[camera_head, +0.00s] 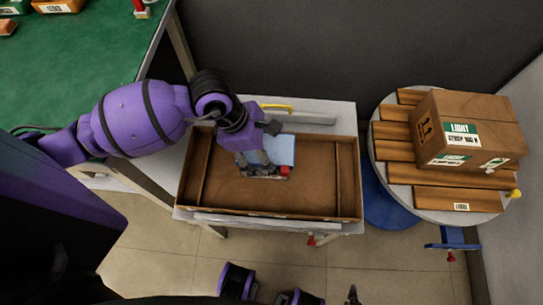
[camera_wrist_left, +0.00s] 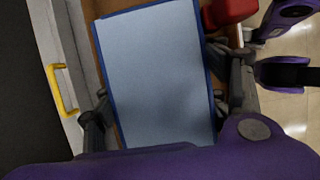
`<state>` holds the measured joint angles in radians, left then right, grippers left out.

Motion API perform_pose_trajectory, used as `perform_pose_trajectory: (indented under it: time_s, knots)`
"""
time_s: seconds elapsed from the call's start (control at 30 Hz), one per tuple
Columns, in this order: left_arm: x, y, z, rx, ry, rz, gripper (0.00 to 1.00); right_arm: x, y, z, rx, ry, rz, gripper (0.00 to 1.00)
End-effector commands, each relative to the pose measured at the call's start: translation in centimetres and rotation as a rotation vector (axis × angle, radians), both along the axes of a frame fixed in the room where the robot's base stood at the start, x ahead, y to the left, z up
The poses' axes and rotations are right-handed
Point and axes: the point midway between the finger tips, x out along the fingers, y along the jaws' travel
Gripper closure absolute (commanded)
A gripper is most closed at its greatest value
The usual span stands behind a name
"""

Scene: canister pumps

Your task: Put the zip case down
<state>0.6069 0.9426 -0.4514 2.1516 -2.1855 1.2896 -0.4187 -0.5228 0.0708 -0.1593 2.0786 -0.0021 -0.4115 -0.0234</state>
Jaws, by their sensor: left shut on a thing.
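The zip case is a flat, light blue panel with a darker blue edge (camera_wrist_left: 155,75) in the left wrist view. In the head view its pale blue face (camera_head: 281,150) shows beside my left gripper (camera_head: 257,148), over the middle of a brown open-topped tray (camera_head: 325,195). My left gripper (camera_wrist_left: 168,103) is shut on the case, with a dark finger on each side of it. The gripper hides part of the case in the head view. I cannot tell whether the case touches the tray's floor.
A red object (camera_head: 285,172) is close to the case, and also shows in the wrist view (camera_wrist_left: 230,10). A yellow handle (camera_head: 277,107) is behind the tray. The tray's right half is clear. A cardboard box (camera_head: 468,130) stands on a round slatted table at right; a green-topped table (camera_head: 75,65) is at left.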

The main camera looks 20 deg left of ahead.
Motion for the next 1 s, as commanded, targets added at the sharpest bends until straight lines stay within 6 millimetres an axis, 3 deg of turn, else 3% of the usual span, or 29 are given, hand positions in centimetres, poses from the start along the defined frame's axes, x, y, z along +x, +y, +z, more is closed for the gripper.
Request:
perform_pose_trajectory:
  time_s: [0.27, 0.5, 0.87, 0.9, 1.0]
  knots:
    - [1.0, -1.0, -1.5, -0.003, -0.001, 0.001, 0.62, 0.0, 0.0, -0.1, 0.001, 0.0, 0.001, 1.0]
    - [1.0, -1.1, -4.7, -0.001, 0.0, 0.001, 0.62, 0.0, 0.1, -0.4, 0.002, 0.001, 0.001, 1.0]
    - [1.1, -1.1, -5.1, -0.001, -0.002, -0.001, 0.62, 0.0, 0.1, -0.5, 0.002, 0.001, 0.001, 1.0]
    - [1.0, -1.1, -5.1, 0.001, 0.0, 0.0, 0.27, 0.1, 0.1, -0.4, 0.002, 0.0, 0.001, 1.0]
    - [1.0, -1.1, -5.1, 0.0, -0.001, 0.0, 0.14, 0.1, 0.1, -0.4, 0.002, 0.0, 0.001, 1.0]
